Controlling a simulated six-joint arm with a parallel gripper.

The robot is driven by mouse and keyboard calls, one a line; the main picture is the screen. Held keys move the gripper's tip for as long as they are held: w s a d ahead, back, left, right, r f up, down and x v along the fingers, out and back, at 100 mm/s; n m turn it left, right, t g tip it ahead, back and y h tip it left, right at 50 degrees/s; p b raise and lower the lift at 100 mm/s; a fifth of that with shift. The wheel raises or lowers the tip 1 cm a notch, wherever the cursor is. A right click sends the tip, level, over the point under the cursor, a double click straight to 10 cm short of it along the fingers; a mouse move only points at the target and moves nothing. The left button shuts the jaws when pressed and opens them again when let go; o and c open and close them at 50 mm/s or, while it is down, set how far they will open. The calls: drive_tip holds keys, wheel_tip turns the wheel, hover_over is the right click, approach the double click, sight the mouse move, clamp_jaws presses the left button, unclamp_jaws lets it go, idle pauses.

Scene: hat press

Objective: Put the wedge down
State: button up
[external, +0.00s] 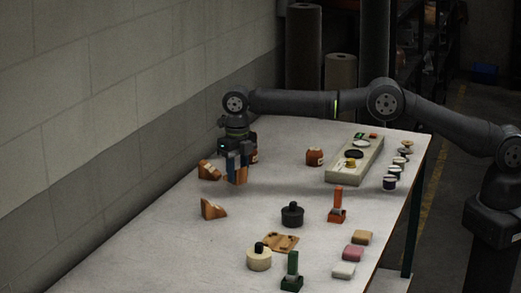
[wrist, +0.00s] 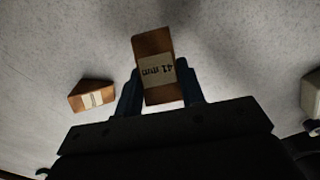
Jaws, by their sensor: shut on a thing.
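My gripper (external: 238,172) is shut on an orange-brown wooden wedge (wrist: 155,62) near the far left of the table (external: 160,240). The wedge carries a pale label reading "41 mm" and sits between the blue fingers (wrist: 160,92) in the wrist view. In the external view, the held wedge (external: 238,177) is partly hidden by the fingers. I cannot tell whether it touches the table. A second labelled wedge (external: 209,171) lies just left of my gripper; a labelled wedge also shows at left in the wrist view (wrist: 92,96). A third wedge (external: 213,209) lies nearer the camera.
An orange-brown block (external: 314,157) stands right of my gripper. A long pale tray (external: 341,176) holds small items farther right. A black round weight (external: 292,214), red stamp (external: 337,207) and green stamp (external: 290,274) stand nearer. The left front table is clear.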

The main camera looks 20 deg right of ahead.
sight(238, 183)
drive_tip(key=shift+f, duration=2.05)
drive_tip(key=o, duration=1)
drive_tip(key=shift+f, duration=0.15)
wheel_tip(238, 183, up, 8)
drive_tip(key=shift+f, duration=0.1)
